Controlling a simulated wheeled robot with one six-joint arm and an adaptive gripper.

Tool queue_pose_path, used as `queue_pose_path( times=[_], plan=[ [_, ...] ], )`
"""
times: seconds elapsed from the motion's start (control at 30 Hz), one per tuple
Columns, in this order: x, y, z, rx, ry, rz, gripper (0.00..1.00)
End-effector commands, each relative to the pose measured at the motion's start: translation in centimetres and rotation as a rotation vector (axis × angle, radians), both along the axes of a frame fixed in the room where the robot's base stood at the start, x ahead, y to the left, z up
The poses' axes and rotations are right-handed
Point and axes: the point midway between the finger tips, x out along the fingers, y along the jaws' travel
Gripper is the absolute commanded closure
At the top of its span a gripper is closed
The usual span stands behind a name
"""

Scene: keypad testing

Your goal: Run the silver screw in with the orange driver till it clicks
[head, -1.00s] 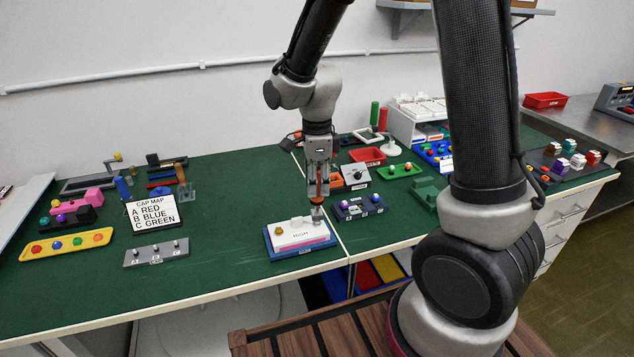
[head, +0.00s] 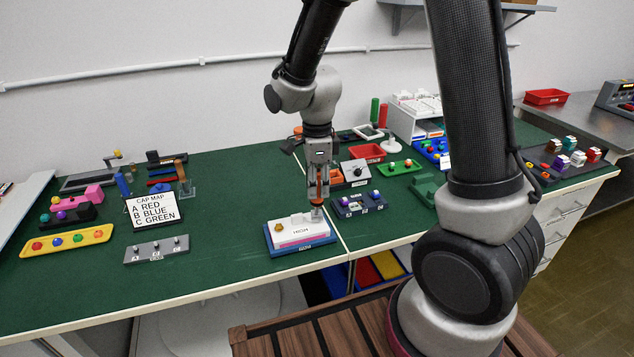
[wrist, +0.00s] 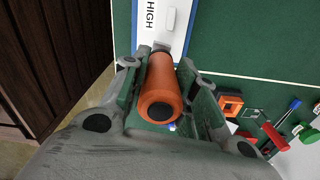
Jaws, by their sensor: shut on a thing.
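My gripper (head: 318,183) is shut on the orange driver (wrist: 163,85), which hangs upright with its lower end at the right end of a white block (head: 298,232) on a blue base (head: 303,248). The wrist view shows the driver's orange handle between my fingers and the block's label "HIGH" (wrist: 150,14) beyond it. A grey, silvery piece (head: 317,213) shows at the driver's lower end. I cannot make out the silver screw itself, nor whether the tip touches it. An orange-yellow knob (head: 278,227) sits at the block's left end.
A grey strip marked A, B, C (head: 156,250) lies to the left, with the cap map sign (head: 154,209) behind it. A dark blue switch panel (head: 359,204) stands close to the right. Green bench top (head: 225,225) is free left of the block.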

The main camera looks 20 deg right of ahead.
Motion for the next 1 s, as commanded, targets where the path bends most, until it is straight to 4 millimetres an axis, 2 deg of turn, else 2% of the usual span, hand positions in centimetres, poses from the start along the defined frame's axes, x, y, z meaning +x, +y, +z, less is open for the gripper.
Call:
queue_pose_path(
  times=[1.0],
  plan=[
    [-0.02,-0.01,-0.76,0.000,0.001,0.000,1.00]
  ],
)
